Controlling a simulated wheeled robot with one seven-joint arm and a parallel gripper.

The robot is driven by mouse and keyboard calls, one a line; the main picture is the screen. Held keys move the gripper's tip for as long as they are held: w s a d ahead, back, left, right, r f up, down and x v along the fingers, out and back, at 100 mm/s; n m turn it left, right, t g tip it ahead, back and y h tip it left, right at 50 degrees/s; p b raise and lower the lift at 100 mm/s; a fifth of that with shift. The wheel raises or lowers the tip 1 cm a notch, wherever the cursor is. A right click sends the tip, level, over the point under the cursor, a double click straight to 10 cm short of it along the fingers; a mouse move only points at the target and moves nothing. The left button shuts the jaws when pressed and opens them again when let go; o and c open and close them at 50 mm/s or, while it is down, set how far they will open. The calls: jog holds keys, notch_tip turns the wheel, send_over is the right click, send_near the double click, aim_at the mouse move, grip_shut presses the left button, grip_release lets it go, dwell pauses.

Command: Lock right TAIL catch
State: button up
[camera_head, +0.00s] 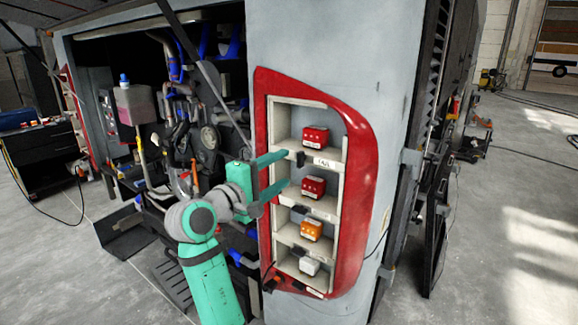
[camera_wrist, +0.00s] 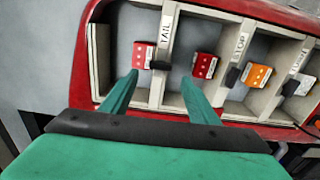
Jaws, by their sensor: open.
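The TAIL catch (camera_head: 300,159) is a small black block on the shelf edge beside the TAIL label (camera_head: 324,163), below the red lamp block (camera_head: 315,136) in the top compartment. In the wrist view the catch (camera_wrist: 160,65) sits just beyond my fingertips, roughly between them. My gripper (camera_head: 288,169) is open and empty, its two green fingers pointing at the rack; it also shows in the wrist view (camera_wrist: 160,80). I cannot tell whether the fingers touch the catch, nor whether it is locked.
The red-framed housing (camera_head: 362,160) surrounds the rack. Lower compartments hold another red block (camera_head: 313,187), an orange block (camera_head: 312,229) and a white block (camera_head: 310,266), with more black catches on the shelf edges. An open engine bay with hoses lies left of the rack.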

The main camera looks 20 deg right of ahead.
jog(key=v, duration=0.4)
jog(key=shift+s+a, duration=0.25)
jog(key=shift+a, duration=0.05)
jog(key=shift+f, duration=0.1)
jog(key=s+a+f+n+t+y, duration=0.1)
jog(key=a+f+y, duration=0.15)
jog(key=f, duration=0.85)
jog(key=s+a+f+n+t+y, duration=0.1)
jog(key=s+a+f+t+y, duration=0.15)
jog(key=f, duration=0.85)
jog(key=s+a+f+t+y, duration=0.1)
jog(key=a+f+y, duration=0.15)
jog(key=f, duration=0.85)
jog(key=s+a+f+y, duration=0.3)
jog(key=s+f, duration=0.5)
jog(key=f, duration=0.1)
jog(key=s+a+f+m+y, duration=0.2)
jog(key=s+f, duration=0.4)
jog(key=s, duration=0.4)
jog(key=s+r+m+y, duration=0.1)
jog(key=s+r+m, duration=0.3)
jog(key=s, duration=2.3)
jog(key=m, duration=0.3)
jog(key=shift+m+y, duration=0.35)
jog(key=shift+m, duration=0.05)
